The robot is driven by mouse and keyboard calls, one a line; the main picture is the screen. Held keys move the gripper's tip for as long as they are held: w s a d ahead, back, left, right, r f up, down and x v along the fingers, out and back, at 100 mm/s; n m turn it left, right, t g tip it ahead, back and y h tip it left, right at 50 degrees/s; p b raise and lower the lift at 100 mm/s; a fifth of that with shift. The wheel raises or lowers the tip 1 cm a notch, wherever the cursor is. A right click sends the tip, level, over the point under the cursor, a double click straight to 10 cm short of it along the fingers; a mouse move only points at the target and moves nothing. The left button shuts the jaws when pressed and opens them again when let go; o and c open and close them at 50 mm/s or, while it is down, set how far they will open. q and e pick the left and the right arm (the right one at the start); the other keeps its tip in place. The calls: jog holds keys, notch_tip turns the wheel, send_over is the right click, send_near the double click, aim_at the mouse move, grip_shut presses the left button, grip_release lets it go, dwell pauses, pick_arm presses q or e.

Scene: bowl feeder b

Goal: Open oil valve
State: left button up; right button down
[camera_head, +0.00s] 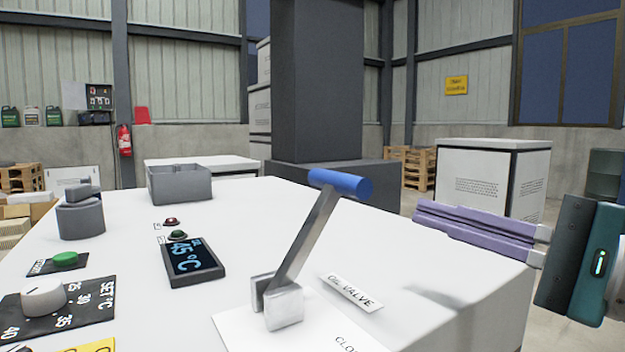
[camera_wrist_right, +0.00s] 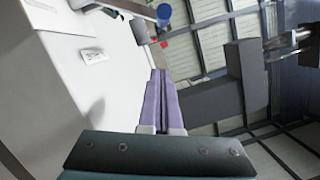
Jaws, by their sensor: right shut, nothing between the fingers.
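The oil valve (camera_head: 302,243) is a grey metal lever with a blue cross handle (camera_head: 340,184), standing on a white plate on the machine top. The lever leans to the upper right. A label reading "OIL VALVE" (camera_head: 351,292) lies beside its base, and a partly cut-off word starting "CLO" is printed on the plate. My right gripper (camera_head: 418,217) has its purple fingers shut and empty, to the right of the handle and apart from it. In the right wrist view the shut fingers (camera_wrist_right: 160,72) point toward the blue handle end (camera_wrist_right: 164,13). My left gripper is not in view.
The white machine top (camera_head: 235,215) carries a temperature display (camera_head: 192,261), a grey box (camera_head: 179,184), a dial (camera_head: 44,297) and small buttons. A dark column (camera_head: 318,85) stands behind. Open room lies above the machine's right edge.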

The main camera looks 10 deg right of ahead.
aim_at(309, 235)
jog(key=x, duration=0.4)
jog(key=shift+r+p, duration=0.2)
jog(key=shift+p, duration=0.2)
pick_arm(q)
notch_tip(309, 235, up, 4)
jog(key=p, duration=0.2)
jog(key=shift+p, duration=0.4)
pick_arm(e)
jog(key=a, duration=0.2)
jog(key=s+a+r, duration=0.1)
jog(key=shift+a+r, duration=0.15)
jog(key=shift+a, duration=0.25)
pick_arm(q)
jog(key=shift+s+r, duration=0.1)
pick_arm(e)
jog(key=shift+w+r, duration=0.1)
jog(key=shift+w, duration=0.05)
